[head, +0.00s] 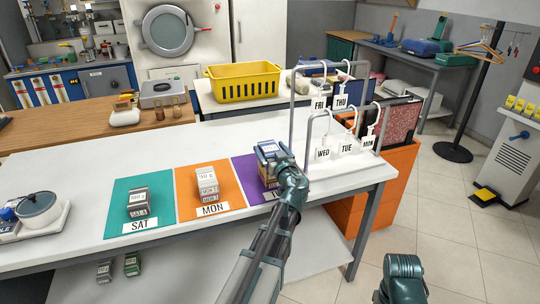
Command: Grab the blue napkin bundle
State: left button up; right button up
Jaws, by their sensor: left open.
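My left gripper (275,151) is over the purple mat (244,171), third in the row on the white table. It is open. A small banded bundle (267,176) shows just below it on that mat, mostly hidden by the gripper and wrist. Its colour is hard to make out, and I cannot tell whether the fingers touch it. No bundle in clear view is plainly blue. A grey bundle (138,203) sits on the teal SAT mat (120,222), and a pale bundle (207,184) sits on the orange MON mat (188,208).
A metal rail (292,95) with hanging day tags stands at the table's right end, close to my left gripper. A tray (58,222) with a lidded pot is at left. Grey (104,272) and green (132,264) bundles lie on the lower shelf. The table's back left is clear.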

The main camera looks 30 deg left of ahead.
pick_arm(q)
jog(key=shift+a, duration=0.1)
jog(key=c, duration=1.3)
jog(key=shift+w+r, duration=0.1)
jog(key=shift+c, duration=0.2)
pick_arm(e)
jog(key=shift+r, duration=0.1)
